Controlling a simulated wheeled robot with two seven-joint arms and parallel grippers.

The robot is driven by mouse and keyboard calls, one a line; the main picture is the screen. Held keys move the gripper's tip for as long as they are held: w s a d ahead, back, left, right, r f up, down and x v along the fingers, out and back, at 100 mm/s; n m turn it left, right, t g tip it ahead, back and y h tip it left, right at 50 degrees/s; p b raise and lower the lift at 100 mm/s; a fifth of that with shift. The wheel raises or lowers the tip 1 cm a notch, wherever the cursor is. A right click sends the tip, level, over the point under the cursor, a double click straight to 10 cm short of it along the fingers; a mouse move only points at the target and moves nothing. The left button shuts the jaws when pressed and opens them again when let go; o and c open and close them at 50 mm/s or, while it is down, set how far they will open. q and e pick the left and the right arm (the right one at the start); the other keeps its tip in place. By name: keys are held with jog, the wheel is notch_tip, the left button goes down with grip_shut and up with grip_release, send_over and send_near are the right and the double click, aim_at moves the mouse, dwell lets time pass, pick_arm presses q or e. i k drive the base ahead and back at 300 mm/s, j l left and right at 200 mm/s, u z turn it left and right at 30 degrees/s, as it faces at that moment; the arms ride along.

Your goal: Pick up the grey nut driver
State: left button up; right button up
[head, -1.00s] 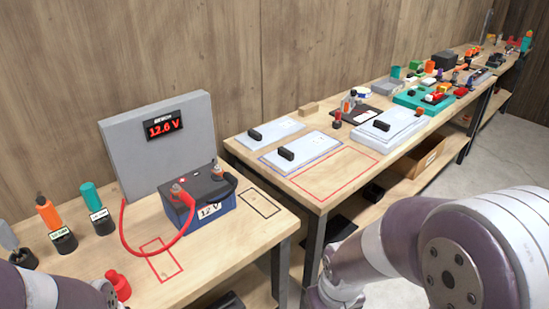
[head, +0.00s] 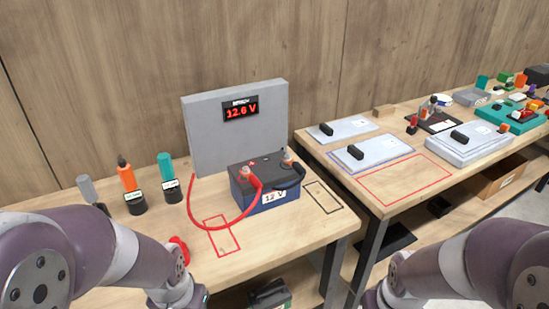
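The grey nut driver (head: 87,190) stands upright at the left end of the near bench, its lower part hidden behind my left arm. An orange-handled driver (head: 127,176) and a teal-handled driver (head: 167,170) stand to its right in dark labelled holders. My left arm crosses the lower left of the head view and my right arm the lower right. Neither gripper's fingers show. No contact with the driver can be seen.
A blue 12 V battery (head: 272,188) with a red cable sits before a grey panel (head: 235,125) reading 12.6 V. A red-capped item (head: 180,248) lies near my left arm. A second bench (head: 400,180) holds grey lidded panels. A gap separates the benches.

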aim_at(84, 182)
jog(key=u, duration=1.45)
jog(key=i+j+z, duration=0.15)
jog(key=z, duration=0.25)
jog(key=i+j+z, duration=0.15)
jog(key=z, duration=0.2)
jog(key=i+j+z, duration=0.1)
jog(key=j+z, duration=0.15)
jog(key=z, duration=0.15)
jog(key=i+j+z, duration=0.1)
jog(key=j+z, duration=0.25)
jog(key=l, duration=0.1)
